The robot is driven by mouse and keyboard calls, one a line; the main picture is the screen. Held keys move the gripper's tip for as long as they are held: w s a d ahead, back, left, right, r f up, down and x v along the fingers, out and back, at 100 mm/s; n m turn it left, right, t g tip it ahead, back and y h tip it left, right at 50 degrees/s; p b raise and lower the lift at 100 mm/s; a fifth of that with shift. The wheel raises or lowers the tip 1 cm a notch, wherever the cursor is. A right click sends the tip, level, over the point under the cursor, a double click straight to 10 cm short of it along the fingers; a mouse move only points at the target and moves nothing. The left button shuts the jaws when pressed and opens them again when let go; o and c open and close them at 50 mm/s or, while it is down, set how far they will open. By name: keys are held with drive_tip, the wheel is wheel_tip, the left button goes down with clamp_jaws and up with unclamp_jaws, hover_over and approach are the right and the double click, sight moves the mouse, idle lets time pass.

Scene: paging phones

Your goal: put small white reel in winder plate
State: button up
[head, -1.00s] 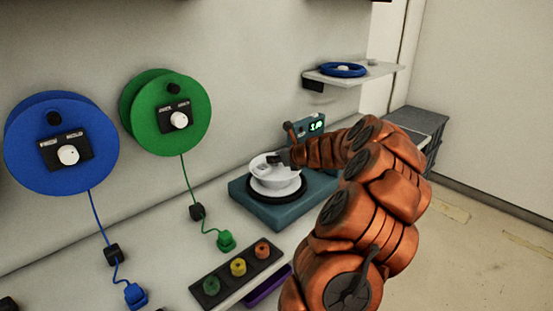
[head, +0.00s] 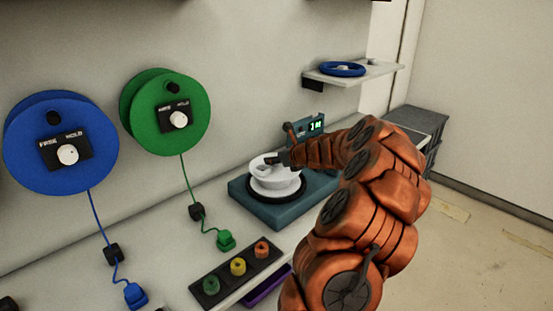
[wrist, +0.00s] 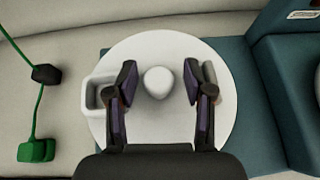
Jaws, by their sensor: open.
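The small white reel (head: 273,178) is over the black ring (head: 299,194) of the teal base, in the middle of the head view. Its broad round flange (wrist: 160,132) and pale central knob (wrist: 158,82) fill the middle of the wrist view. My gripper (head: 272,160) is at the reel's top. In the wrist view my gripper (wrist: 160,85) is open, with one dark finger on each side of the knob and a gap on both sides. I cannot tell whether the reel's underside touches the base, or which round part is the winder plate.
Another pale round thing with a dark rim (wrist: 301,75) is cut off at the wrist view's right edge. A green plug (head: 226,241) and a tray with coloured pieces (head: 238,267) are nearby. A green spool (head: 166,112) and a blue spool (head: 61,142) hang on the wall.

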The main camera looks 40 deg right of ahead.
drive_tip(key=v, duration=1.2)
drive_tip(key=w+a+n+g+y, duration=0.15)
drive_tip(key=a+n, duration=0.35)
drive_tip(key=a, duration=0.6)
drive_tip(key=w+a+n+g+y, duration=0.1)
drive_tip(key=w+a+n+y, duration=0.3)
drive_tip(key=a, duration=0.6)
drive_tip(key=s+a+f+n+g, duration=0.1)
drive_tip(key=s+a+n, duration=0.25)
drive_tip(key=a, duration=0.25)
drive_tip(key=s+a+n+g+y, duration=0.1)
drive_tip(key=s+a+n+g, duration=0.1)
drive_tip(key=a+n, duration=0.25)
drive_tip(key=s+a+f+n+g, duration=0.1)
drive_tip(key=s+a+n, duration=0.2)
drive_tip(key=a, duration=0.4)
drive_tip(key=s+a+f+n+g+h, duration=0.1)
drive_tip(key=s+a+n+g, duration=0.1)
drive_tip(key=s+a+n, duration=0.3)
drive_tip(key=s+a+f+n+g+h, duration=0.1)
drive_tip(key=s+a+f+n+g, duration=0.2)
drive_tip(key=s, duration=0.4)
drive_tip(key=s+d+f+n+g+h, duration=0.1)
drive_tip(key=s+d+n+g+h, duration=0.1)
drive_tip(key=s+n, duration=0.7)
drive_tip(key=s+d+h, duration=0.1)
drive_tip(key=s, duration=0.3)
drive_tip(key=shift+s+d+b, duration=0.15)
drive_tip(key=shift+d+b, duration=0.15)
